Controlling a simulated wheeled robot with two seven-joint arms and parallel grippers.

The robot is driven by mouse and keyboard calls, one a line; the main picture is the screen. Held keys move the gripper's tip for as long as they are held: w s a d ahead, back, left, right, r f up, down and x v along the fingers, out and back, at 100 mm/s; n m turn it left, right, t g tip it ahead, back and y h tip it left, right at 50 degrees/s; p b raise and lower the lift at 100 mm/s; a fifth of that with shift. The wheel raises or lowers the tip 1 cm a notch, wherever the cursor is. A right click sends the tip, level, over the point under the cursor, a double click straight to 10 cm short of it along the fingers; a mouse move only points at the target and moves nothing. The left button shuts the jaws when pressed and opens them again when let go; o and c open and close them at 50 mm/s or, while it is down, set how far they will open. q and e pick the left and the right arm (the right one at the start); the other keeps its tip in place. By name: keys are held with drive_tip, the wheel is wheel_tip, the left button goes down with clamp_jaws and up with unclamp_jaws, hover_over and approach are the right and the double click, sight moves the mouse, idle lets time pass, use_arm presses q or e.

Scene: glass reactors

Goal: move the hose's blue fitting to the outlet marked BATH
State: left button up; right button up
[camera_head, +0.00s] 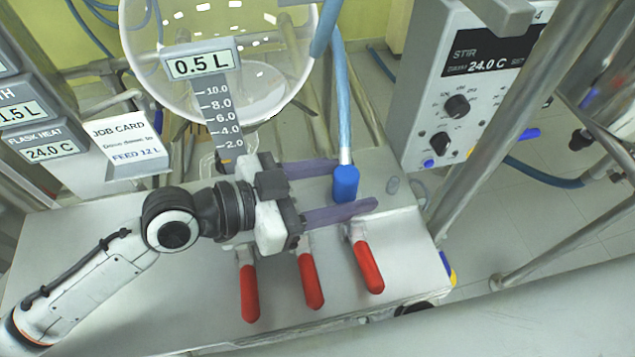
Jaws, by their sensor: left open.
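The hose's blue fitting (345,184) hangs upright at the lower end of the light blue hose (342,100). It is above the white bench, near the right one of three red-handled valves. My left gripper (357,186) comes in from the left with its two purple fingers apart. In the picture the fitting lies between the fingers near their tips, and I see no clear grip on it. The red valve handles (249,293), (310,281) and (368,267) point toward me. No outlet label reading BATH is visible; my gripper hides part of the valve row. My right gripper is not in view.
A round glass vessel (285,70) with a 0.5 L display (200,63) stands behind. A job card (125,148) and display boxes (45,142) are at left. A stirrer control box (450,100) and a slanted metal post (500,130) stand right. The bench (180,310) front is clear.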

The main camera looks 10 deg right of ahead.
use_arm(q)
drive_tip(key=b+v, duration=0.1)
drive_tip(key=v, duration=0.8)
drive_tip(key=shift+w+a+f, duration=0.1)
drive_tip(key=shift+f, duration=0.05)
drive_tip(key=shift+a+r, duration=0.25)
drive_tip(key=shift+r, duration=0.05)
